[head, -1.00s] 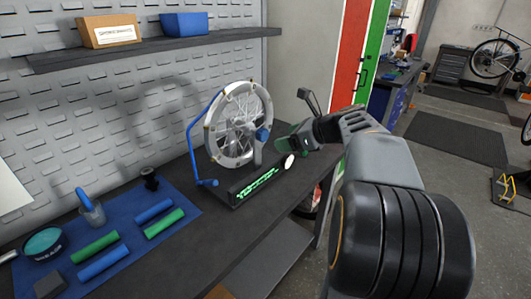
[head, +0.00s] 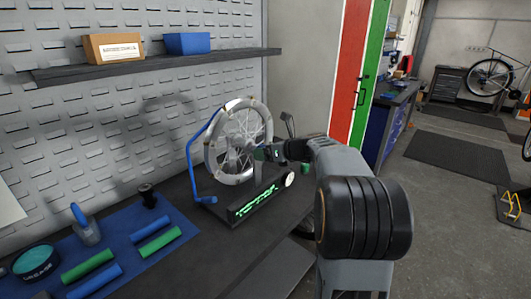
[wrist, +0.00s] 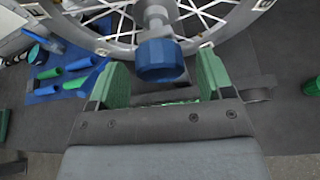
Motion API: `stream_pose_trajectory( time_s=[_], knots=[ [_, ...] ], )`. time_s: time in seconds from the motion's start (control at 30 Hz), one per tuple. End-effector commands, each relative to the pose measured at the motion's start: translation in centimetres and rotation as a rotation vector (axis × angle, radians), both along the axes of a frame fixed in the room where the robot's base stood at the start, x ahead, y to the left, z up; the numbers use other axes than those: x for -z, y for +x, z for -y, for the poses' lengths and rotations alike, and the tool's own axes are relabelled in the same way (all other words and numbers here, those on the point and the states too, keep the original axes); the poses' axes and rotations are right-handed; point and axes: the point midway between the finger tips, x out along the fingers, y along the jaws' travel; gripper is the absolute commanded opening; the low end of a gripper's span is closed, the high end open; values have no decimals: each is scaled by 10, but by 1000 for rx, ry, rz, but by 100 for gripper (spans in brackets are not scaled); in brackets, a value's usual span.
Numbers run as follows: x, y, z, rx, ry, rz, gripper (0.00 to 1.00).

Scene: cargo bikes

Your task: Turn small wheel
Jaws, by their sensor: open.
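The small spoked wheel (head: 233,178) stands upright in a stand with a blue side arm (head: 190,160) on the dark workbench. In the wrist view its grey rim (wrist: 85,35) and spokes fill the top. A blue knob (wrist: 160,60) on a grey shaft sticks out from the wheel's middle towards me. My gripper (head: 268,153) is at the wheel's right side. In the wrist view my gripper (wrist: 162,72) is open, with one green finger on each side of the knob and gaps on both sides. In the head view my gripper hides the knob.
The stand's black base has a lit green display (head: 258,202) and a white disc (head: 289,180) at its end. A blue mat (head: 110,227) with green and blue rolls lies to the left. A shelf (head: 150,65) with boxes hangs above.

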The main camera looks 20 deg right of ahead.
Motion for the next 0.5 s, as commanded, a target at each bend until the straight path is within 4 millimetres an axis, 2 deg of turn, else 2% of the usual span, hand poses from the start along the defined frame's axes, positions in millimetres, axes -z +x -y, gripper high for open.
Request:
stream_pose_trajectory(
  time_s=[0.17,0.47,0.5],
  knots=[
    [3,7,-4,-1,0,-1,74],
    [4,7,-4,-1,-1,0,74],
    [4,7,-4,-1,-1,0,70]
  ],
)
